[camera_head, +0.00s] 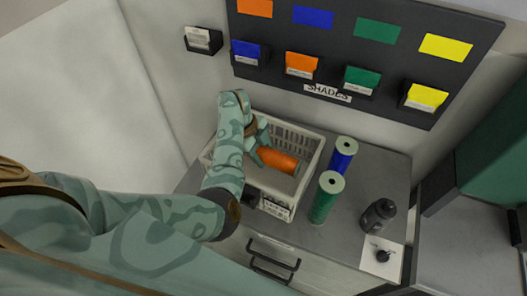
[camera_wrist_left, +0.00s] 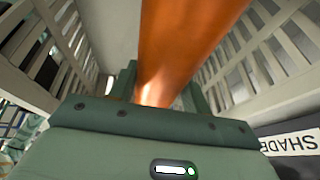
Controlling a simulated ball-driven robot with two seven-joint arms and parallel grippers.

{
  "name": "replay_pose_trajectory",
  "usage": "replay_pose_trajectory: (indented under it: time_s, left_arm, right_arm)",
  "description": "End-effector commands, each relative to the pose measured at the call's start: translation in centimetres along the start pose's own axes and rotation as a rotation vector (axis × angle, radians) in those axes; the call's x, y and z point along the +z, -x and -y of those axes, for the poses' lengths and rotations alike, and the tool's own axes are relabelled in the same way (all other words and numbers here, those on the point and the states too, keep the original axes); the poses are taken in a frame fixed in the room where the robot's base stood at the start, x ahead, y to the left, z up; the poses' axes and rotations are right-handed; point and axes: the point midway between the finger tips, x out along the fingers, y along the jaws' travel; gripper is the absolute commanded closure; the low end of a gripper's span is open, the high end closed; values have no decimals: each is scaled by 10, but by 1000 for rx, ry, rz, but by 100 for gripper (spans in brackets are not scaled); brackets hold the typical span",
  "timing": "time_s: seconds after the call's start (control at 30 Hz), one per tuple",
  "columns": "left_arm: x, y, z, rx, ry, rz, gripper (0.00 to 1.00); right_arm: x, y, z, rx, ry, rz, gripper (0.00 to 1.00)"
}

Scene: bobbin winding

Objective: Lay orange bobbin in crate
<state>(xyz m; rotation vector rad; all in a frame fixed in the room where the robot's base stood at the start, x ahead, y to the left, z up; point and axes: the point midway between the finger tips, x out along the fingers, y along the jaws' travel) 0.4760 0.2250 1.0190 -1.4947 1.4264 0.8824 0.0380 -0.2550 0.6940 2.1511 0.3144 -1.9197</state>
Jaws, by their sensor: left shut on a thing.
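The orange bobbin (camera_head: 278,160) lies on its side inside the white slatted crate (camera_head: 311,165) in the head view. My left gripper (camera_head: 258,150) reaches into the crate and is shut on the bobbin's left end. In the left wrist view the orange bobbin (camera_wrist_left: 185,45) runs up from between the fingers of my left gripper (camera_wrist_left: 155,95), with crate walls (camera_wrist_left: 275,50) on both sides. Whether the bobbin touches the crate floor cannot be told. My right gripper is not in view.
A blue bobbin (camera_head: 343,156) and a green bobbin (camera_head: 326,198) stand upright right of the crate. A dark bottle (camera_head: 378,215) stands farther right on the grey cabinet top (camera_head: 385,175). A shade board (camera_head: 365,60) with coloured card holders hangs behind.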

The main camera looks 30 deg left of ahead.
Motion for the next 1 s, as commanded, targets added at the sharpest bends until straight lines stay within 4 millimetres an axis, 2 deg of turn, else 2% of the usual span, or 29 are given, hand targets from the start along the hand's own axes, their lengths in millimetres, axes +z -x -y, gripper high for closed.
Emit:
replay_pose_trajectory:
  time_s: [0.3, 0.33, 0.4, 0.43, 1.0]
  left_arm:
    - [-3, 2, 2, 1, 0, -1, 82]
    - [-3, 2, 2, 1, 0, 0, 50]
    - [-3, 2, 2, 1, 0, 0, 30]
    - [-3, 2, 2, 1, 0, 0, 27]
    - [-3, 3, 2, 2, 0, 0, 27]
  right_arm:
    - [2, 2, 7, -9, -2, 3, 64]
    - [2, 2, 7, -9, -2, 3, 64]
    - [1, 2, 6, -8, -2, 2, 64]
    - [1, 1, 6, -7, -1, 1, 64]
    - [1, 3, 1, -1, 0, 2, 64]
